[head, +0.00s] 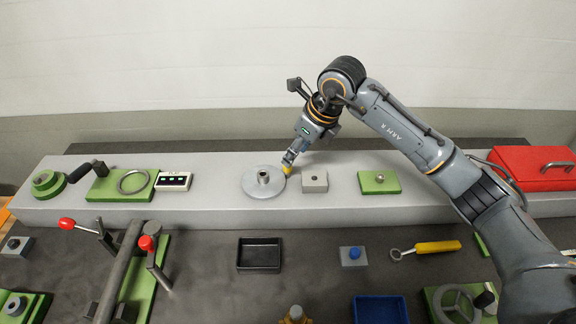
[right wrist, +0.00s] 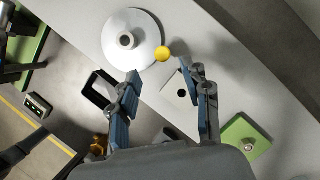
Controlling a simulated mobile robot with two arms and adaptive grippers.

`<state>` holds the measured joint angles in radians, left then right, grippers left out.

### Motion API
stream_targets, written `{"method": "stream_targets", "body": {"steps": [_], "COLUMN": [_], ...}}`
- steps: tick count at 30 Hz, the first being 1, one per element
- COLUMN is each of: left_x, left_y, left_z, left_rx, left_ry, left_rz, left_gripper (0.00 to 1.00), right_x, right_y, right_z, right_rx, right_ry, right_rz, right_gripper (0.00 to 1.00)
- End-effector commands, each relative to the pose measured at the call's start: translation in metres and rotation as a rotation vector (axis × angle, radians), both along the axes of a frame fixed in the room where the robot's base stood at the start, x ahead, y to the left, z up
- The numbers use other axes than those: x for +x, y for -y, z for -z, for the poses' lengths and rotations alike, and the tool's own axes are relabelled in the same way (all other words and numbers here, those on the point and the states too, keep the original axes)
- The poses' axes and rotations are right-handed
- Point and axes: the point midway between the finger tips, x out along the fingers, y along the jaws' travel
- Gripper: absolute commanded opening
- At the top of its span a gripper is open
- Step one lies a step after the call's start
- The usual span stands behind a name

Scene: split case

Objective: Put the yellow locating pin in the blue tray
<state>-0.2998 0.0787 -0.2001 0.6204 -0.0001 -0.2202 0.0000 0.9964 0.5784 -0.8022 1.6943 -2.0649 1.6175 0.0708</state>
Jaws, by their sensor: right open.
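The yellow locating pin (head: 287,171) shows as a small yellow round top at the right edge of the grey disc on the raised grey shelf. It also shows in the right wrist view (right wrist: 163,53), just beyond the fingertips. My right gripper (head: 290,160) points down at it from above. In the right wrist view its two fingers (right wrist: 168,84) are spread apart with nothing between them, and the pin lies ahead of the gap. The blue tray (head: 380,310) is at the bottom edge of the head view, on the lower dark surface, partly cut off. My left gripper is not in view.
The grey disc with a hub (head: 263,182) and a small grey block (head: 314,182) flank the pin. A black tray (head: 259,254), a blue-knobbed plate (head: 354,255) and a yellow-handled tool (head: 430,247) lie below. Red-knobbed levers (head: 147,243) stand at left; a red case (head: 530,168) at right.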

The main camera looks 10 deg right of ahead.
Motion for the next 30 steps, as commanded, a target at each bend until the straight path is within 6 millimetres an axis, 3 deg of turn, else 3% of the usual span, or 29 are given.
{"method": "stream_targets", "body": {"steps": [7,15,23,24,30], "left_x": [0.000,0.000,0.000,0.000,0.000], "left_y": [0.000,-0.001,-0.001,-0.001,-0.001], "left_z": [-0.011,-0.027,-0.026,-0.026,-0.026], "left_rx": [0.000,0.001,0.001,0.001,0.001], "left_ry": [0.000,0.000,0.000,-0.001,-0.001], "left_rz": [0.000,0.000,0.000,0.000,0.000], "left_gripper": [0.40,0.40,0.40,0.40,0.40], "right_x": [0.006,0.020,0.022,0.022,0.022], "right_y": [-0.005,-0.013,-0.014,-0.014,-0.014], "right_z": [0.016,0.050,0.055,0.055,0.055], "right_rx": [0.000,0.001,0.001,0.001,0.000], "right_ry": [-0.004,-0.001,0.002,0.002,0.001], "right_rz": [0.000,-0.001,-0.001,-0.001,-0.001], "right_gripper": [0.48,0.48,0.48,0.46,0.05]}}
